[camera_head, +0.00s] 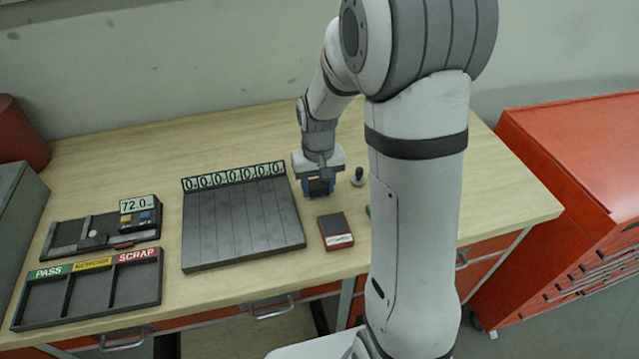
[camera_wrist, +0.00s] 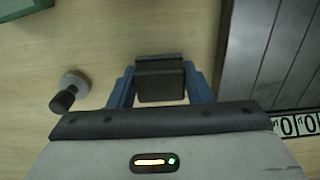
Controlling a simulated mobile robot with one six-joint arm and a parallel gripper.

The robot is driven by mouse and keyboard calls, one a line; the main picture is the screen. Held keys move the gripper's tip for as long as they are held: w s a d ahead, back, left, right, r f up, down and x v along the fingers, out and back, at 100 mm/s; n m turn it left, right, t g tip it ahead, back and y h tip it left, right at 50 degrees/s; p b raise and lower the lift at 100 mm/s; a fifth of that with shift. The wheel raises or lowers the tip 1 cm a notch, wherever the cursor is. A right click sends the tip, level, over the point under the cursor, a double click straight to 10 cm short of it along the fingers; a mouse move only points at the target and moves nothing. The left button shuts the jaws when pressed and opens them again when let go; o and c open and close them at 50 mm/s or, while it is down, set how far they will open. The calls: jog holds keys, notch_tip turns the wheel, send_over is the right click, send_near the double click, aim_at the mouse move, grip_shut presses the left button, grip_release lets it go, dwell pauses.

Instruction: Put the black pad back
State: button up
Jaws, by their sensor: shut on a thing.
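A black pad (camera_wrist: 160,80), a small dark block, sits between the two blue fingers of my gripper (camera_wrist: 160,88) in the wrist view. My gripper (camera_head: 319,187) is shut on it. In the head view the gripper points down over the wooden bench, right of the grooved dark tray. The held pad shows there only as a dark patch between the fingers. Whether it touches the bench top I cannot tell.
A grooved tray (camera_head: 240,225) with number tags lies left of my gripper. A red-and-black box (camera_head: 336,230) lies in front. A small knobbed piece (camera_head: 358,178) stands to the right. A sorting tray (camera_head: 90,290) and a gauge fixture (camera_head: 105,232) lie at left.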

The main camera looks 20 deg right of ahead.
aim_at(318, 183)
jog(key=shift+f, duration=0.15)
jog(key=o, duration=1)
notch_tip(318, 183, up, 11)
jog(key=s+r+t, duration=0.1)
jog(key=s, duration=0.5)
jog(key=s+r+t, duration=0.1)
jog(key=s, duration=0.5)
jog(key=s+r+t, duration=0.1)
jog(key=s, duration=0.4)
jog(key=shift+s+d+r+b, duration=0.2)
jog(key=shift+s+d+b, duration=0.1)
jog(key=shift+s+b, duration=0.1)
jog(key=shift+c, duration=0.2)
